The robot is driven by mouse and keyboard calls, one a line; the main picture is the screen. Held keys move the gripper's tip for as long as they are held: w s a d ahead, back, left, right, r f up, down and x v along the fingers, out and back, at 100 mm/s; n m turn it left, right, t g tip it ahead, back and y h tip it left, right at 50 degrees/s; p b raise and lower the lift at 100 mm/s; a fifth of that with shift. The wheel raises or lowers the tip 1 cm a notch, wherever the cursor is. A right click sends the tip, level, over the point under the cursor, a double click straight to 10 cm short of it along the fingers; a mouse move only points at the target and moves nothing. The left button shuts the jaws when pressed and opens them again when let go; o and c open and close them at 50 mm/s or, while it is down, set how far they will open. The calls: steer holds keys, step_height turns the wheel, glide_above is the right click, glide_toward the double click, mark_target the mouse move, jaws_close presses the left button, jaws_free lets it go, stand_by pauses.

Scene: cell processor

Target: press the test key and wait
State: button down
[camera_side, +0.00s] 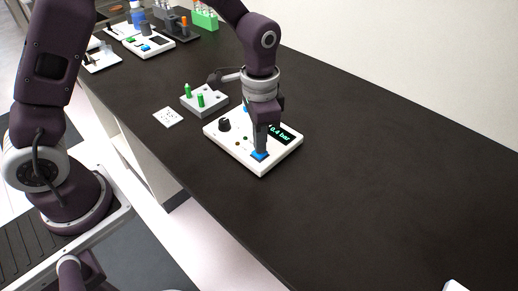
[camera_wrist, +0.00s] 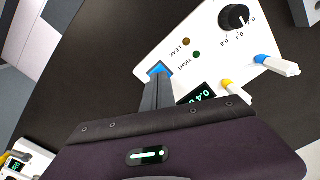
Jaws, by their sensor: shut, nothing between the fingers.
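A white test box (camera_side: 228,139) stands on the dark bench in the side view, and it fills the upper middle of the wrist view (camera_wrist: 185,25). Its blue key (camera_side: 259,155) is at the front corner, also seen in the wrist view (camera_wrist: 158,69). My gripper (camera_side: 261,150) is shut and points down with its tips at the blue key, hiding part of it. It also shows in the wrist view (camera_wrist: 159,78). I cannot tell whether the key is pressed down. The display (camera_side: 282,134) reads 0.4 bar. The LEAK light (camera_wrist: 186,42) and TIGHT light (camera_wrist: 196,55) look dim.
A black dial (camera_wrist: 234,17) and a blue-tipped connector (camera_wrist: 262,59) are on the box. A grey block with green-capped vials (camera_side: 205,102) and a white card (camera_side: 168,117) lie left of it. Other devices (camera_side: 148,42) stand at the back.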

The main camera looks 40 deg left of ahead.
steer(key=shift+r, duration=0.45)
steer(key=shift+r, duration=0.1)
steer(key=shift+r, duration=2.45)
steer(key=s+a+r+n+t, duration=0.2)
steer(key=s+a+r, duration=0.2)
steer(key=s+r, duration=0.4)
steer(key=s+a+r+n+t, duration=0.1)
steer(key=s+r+n, duration=0.1)
steer(key=s, duration=0.4)
steer(key=s+a+r+n+t, duration=0.2)
steer(key=s, duration=0.4)
steer(key=shift+s+a+t, duration=0.2)
steer(key=shift+s+t, duration=0.1)
steer(key=shift+s, duration=0.1)
